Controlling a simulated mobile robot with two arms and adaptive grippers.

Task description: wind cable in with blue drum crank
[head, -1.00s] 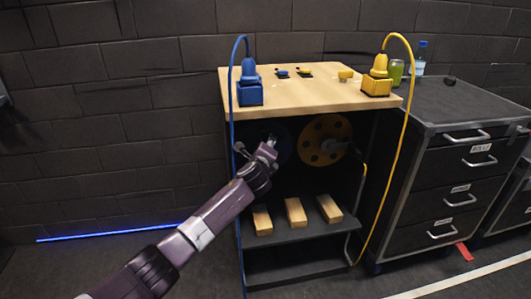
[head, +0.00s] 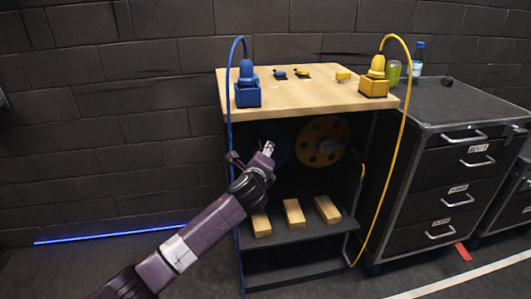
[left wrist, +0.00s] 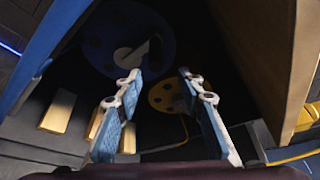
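The blue drum (head: 284,148) is under the bench top, dark and partly hidden behind my left gripper in the head view. In the left wrist view the blue drum (left wrist: 105,38) shows with its pale crank (left wrist: 130,54) and a dark handle. My left gripper (head: 267,150) is in front of the drum. In the left wrist view its fingers (left wrist: 160,77) are spread, with nothing between them and the crank ahead, apart from the tips. The blue cable (head: 229,122) runs from the blue plug (head: 246,72) over the bench's left edge and down. My right gripper is not in view.
A yellow drum (head: 323,139) sits right beside the blue one. Wooden blocks (head: 294,213) lie on the shelf below. A yellow cable (head: 397,150) hangs at the bench's right side. A dark drawer cabinet (head: 455,170) stands at the right. The floor at the left is clear.

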